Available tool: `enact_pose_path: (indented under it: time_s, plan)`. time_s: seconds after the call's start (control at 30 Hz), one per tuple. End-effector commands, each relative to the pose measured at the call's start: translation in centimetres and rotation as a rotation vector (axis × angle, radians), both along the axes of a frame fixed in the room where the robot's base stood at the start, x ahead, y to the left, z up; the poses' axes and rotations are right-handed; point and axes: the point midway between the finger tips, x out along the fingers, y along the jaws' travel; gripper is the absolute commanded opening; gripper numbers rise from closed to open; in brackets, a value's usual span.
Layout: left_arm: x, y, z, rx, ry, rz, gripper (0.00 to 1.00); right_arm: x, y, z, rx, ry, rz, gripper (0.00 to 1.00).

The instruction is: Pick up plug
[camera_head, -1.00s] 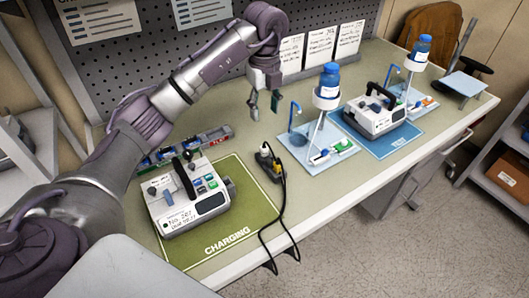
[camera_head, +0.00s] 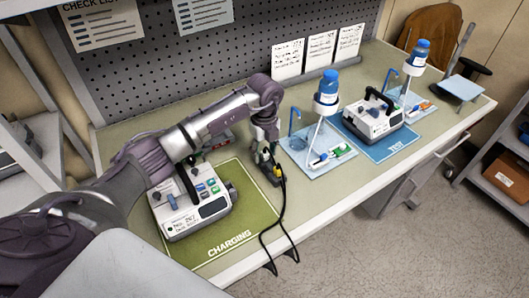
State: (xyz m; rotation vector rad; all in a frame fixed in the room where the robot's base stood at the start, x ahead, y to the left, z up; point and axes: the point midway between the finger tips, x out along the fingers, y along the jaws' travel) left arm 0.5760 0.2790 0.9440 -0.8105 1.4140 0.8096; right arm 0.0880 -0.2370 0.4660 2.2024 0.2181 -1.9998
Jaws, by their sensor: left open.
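The plug is a small dark piece with a yellow part (camera_head: 279,171) and a black cable. It stands at a dark socket strip (camera_head: 271,179) on the bench, just right of the green charging mat (camera_head: 242,215). My left gripper (camera_head: 265,153) points down right at the plug, with its fingers open. The fingers partly hide the plug and strip, and I cannot tell whether they touch. A white pump (camera_head: 196,207) with a black handle sits on the charging mat, partly behind my arm. My right gripper is not in view.
A blue test mat (camera_head: 396,147) holds another white pump (camera_head: 373,121). A stand with a blue-capped bottle (camera_head: 327,92) rises just right of my left gripper. The black cable (camera_head: 264,232) hangs over the bench's front edge. A perforated panel (camera_head: 150,70) stands behind.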

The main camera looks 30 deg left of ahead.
Motion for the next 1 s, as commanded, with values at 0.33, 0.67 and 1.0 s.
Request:
enact_pose_path:
  time_s: [0.33,0.67,1.0]
  plan:
    - [-0.01,-0.03,-0.75,0.0,0.0,-0.002,0.45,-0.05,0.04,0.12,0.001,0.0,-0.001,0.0]
    - [0.0,-0.01,-0.7,0.0,0.0,-0.001,0.0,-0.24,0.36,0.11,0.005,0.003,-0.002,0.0]
    - [0.05,0.02,-0.24,0.0,-0.001,-0.001,0.0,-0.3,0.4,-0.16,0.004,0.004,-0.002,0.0]
